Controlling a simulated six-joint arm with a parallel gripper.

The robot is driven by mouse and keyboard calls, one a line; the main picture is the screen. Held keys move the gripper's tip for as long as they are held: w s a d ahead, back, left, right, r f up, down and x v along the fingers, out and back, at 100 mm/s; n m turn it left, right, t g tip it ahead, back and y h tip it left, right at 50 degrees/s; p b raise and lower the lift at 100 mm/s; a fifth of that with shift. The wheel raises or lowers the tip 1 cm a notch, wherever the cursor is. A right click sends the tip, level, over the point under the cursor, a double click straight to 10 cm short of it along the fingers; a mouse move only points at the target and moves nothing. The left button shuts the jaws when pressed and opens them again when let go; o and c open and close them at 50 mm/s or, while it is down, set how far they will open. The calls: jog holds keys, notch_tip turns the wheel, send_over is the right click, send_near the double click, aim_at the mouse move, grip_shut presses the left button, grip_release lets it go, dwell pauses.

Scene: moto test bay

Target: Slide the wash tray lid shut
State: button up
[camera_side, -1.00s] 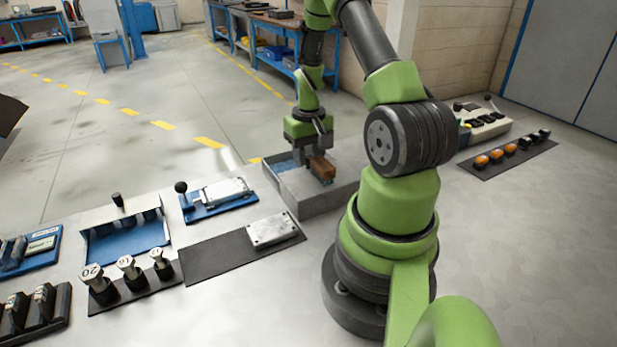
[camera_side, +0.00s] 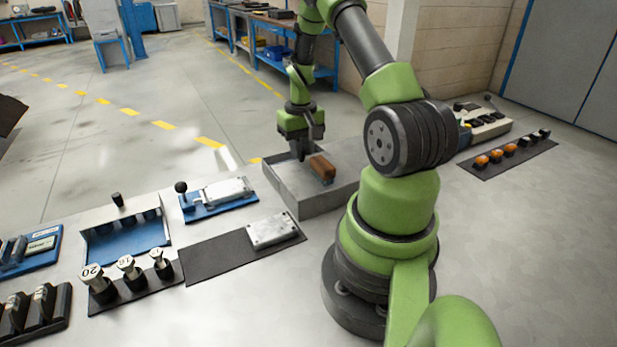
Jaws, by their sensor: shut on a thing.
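The wash tray (camera_side: 325,201) is a grey, open-topped metal box left of my arm's base. A flat grey surface, which looks like its lid (camera_side: 282,174), covers the left part of the top. A brown block (camera_side: 322,166) with a little blue below it sits at the tray's middle. My gripper (camera_side: 301,157) points down just left of the brown block. It is shut at the lid; its grip point is small and partly hidden by the fingers. The tray's right end is hidden behind my arm.
Left of the tray are a blue fixture with a lever (camera_side: 217,196), a dark mat (camera_side: 215,260) with a metal plate (camera_side: 272,231), and several numbered weights (camera_side: 128,268). Bare tabletop lies in front.

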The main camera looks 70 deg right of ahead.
jog(key=shift+w+d, duration=1.95)
jog(key=shift+w, duration=0.05)
jog(key=o, duration=0.6)
notch_tip(320, 180, up, 7)
jog(key=shift+a, duration=0.1)
